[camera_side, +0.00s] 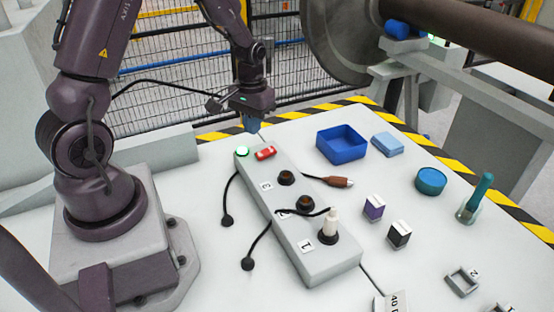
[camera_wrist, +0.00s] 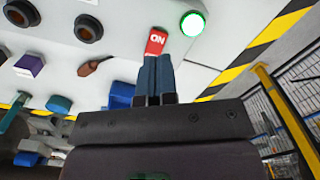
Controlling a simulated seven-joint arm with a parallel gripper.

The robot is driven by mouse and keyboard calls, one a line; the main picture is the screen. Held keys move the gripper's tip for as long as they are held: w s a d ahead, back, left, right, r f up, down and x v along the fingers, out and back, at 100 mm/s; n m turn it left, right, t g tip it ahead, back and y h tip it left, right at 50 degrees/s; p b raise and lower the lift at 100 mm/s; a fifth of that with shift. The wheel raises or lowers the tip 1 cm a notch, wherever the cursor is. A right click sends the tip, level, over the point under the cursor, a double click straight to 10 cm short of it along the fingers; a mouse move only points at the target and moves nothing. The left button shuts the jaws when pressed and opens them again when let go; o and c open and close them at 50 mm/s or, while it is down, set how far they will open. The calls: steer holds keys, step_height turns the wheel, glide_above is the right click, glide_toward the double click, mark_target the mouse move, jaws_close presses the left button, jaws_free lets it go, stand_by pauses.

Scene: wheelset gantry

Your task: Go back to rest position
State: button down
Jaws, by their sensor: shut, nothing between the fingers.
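My gripper (camera_side: 252,124) is above the far end of the grey socket panel (camera_side: 318,268), close to the red switch and the lit green lamp. In the wrist view my gripper (camera_wrist: 156,60) has its two blue fingers together with nothing between them. The red switch (camera_side: 265,153) reads "ON" in the wrist view (camera_wrist: 156,42). The green lamp (camera_side: 242,151) is lit and also shows in the wrist view (camera_wrist: 192,24). I cannot tell whether the fingertips touch the switch.
A white plug (camera_side: 331,222) stands in the nearest socket. Loose black-tipped cables lie left of the panel. A blue bin (camera_side: 342,144), light blue block (camera_side: 387,144), purple block (camera_side: 373,207), teal round container (camera_side: 431,181) and green-handled tool (camera_side: 476,195) sit to the right. A mesh fence is behind.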

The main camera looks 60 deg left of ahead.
steer(key=s+d+r+m+t, duration=0.3)
steer(key=s+d+r, duration=0.3)
steer(key=r, duration=0.5)
steer(key=s+d+r+m+t, duration=0.2)
steer(key=s+d+r, duration=0.4)
steer(key=d+r, duration=0.3)
steer(key=shift+d+r+m+t, duration=0.4)
steer(key=shift+r+m, duration=0.1)
steer(key=shift+r, duration=0.4)
